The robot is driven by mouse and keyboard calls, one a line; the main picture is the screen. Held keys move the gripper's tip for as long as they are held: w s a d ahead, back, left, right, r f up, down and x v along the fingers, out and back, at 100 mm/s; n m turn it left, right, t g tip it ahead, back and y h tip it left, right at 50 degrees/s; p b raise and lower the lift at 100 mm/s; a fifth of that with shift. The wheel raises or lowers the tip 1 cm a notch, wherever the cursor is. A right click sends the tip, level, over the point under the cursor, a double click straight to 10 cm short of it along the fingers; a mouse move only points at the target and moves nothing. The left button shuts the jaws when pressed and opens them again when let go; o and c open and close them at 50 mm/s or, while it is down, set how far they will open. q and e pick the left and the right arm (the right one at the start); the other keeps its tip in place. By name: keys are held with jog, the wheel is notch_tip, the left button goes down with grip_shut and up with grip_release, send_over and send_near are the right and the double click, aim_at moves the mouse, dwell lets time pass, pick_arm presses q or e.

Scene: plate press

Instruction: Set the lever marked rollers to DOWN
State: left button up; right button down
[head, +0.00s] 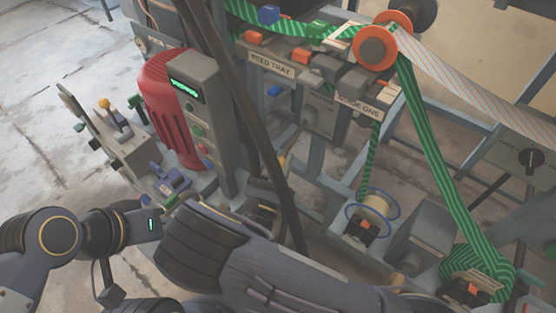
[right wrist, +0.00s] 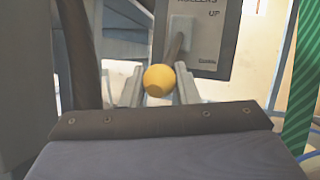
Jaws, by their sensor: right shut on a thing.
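In the right wrist view, a grey plate (right wrist: 209,45) carries a partly cut-off label that appears to read ROLLERS, with UP printed below it. A lever (right wrist: 174,48) comes out of a light slot on this plate and ends in a round yellow knob (right wrist: 158,80). My right gripper (right wrist: 159,88) is shut on the knob, one finger on each side. In the head view, my right arm covers much of the lower middle, and the knob cannot be made out clearly. My left arm comes in from the left; its gripper is not visible.
A red motor (head: 167,105) and a grey control box (head: 203,110) stand left of my right arm. Green striped web (head: 437,155) runs down at right from an orange-flanged roller (head: 376,45).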

jog(key=shift+w+f, duration=0.15)
jog(key=shift+f, duration=0.15)
jog(key=c, duration=1.1)
grip_release()
pick_arm(q)
jog(key=shift+f, duration=0.1)
